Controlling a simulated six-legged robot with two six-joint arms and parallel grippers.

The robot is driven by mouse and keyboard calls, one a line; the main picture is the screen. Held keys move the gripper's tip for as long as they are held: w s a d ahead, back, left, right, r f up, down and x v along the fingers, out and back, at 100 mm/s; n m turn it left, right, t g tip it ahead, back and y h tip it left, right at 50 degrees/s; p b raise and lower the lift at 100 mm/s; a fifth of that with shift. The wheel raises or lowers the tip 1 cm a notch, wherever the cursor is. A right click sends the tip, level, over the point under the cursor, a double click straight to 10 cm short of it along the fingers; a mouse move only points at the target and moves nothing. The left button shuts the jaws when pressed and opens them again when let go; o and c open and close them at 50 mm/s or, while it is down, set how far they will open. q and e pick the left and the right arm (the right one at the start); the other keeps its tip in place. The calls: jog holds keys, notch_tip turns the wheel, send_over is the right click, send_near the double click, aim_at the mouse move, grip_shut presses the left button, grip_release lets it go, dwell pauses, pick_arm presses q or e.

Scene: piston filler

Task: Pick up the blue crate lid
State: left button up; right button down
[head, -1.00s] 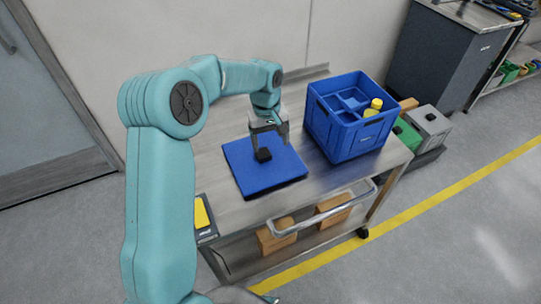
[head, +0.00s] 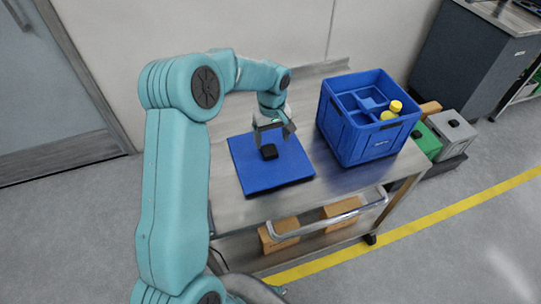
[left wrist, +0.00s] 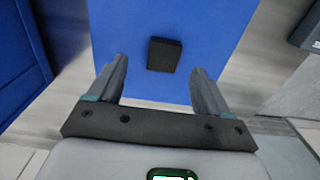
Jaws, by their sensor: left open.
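The blue crate lid (head: 262,180) lies flat on the metal cart top, with a black knob (head: 269,152) at its middle. The lid (left wrist: 205,40) and its knob (left wrist: 164,54) also show in the left wrist view. My left gripper (head: 272,140) is above the lid close to the knob, open and empty. In the left wrist view the two fingers (left wrist: 158,85) stand apart, and the knob appears beyond and between their tips. I see no contact between fingers and knob. My right gripper is not in view.
A blue crate (head: 365,140) with inner compartments and yellow-capped bottles (head: 391,110) stands on the cart (head: 325,188) to the right of the lid. Cardboard boxes (head: 341,212) sit on the lower shelf. A handle rail (head: 330,215) runs along the cart's front.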

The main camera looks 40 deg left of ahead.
aim_at(269, 150)
pick_arm(q)
jog(key=shift+s+a+f, duration=0.15)
jog(key=shift+s+f, duration=0.15)
jog(key=shift+f, duration=0.3)
jog(key=f, duration=0.4)
jog(key=shift+w+a+f+p, duration=0.1)
jog(key=shift+a+f+p, duration=0.15)
jog(key=shift+p, duration=0.05)
jog(key=c, duration=1.3)
